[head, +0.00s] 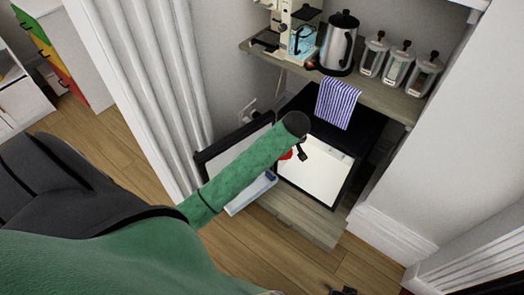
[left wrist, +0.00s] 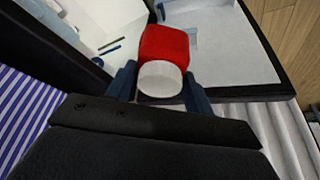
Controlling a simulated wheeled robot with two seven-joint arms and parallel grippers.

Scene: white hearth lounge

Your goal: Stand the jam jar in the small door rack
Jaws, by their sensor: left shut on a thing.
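The jam jar (left wrist: 165,46), red with a pale round end facing the camera, is between the fingers of my left gripper (left wrist: 160,88). In the head view my left gripper (head: 298,152) is in front of the open small black fridge (head: 349,178), and only a bit of the red jar (head: 286,155) shows beside it. The fridge door (head: 212,150) stands open to the left, with a pale bluish rack (head: 236,206) low on it, partly hidden by my green arm. Small dark parts at the bottom edge may be my right gripper (head: 343,291); its fingers are not clear.
A shelf (head: 390,102) above holds a coffee machine (head: 290,32), a steel kettle (head: 340,45) and glass jars (head: 397,65). White walls flank the niche. The wooden floor (head: 288,247) in front is clear.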

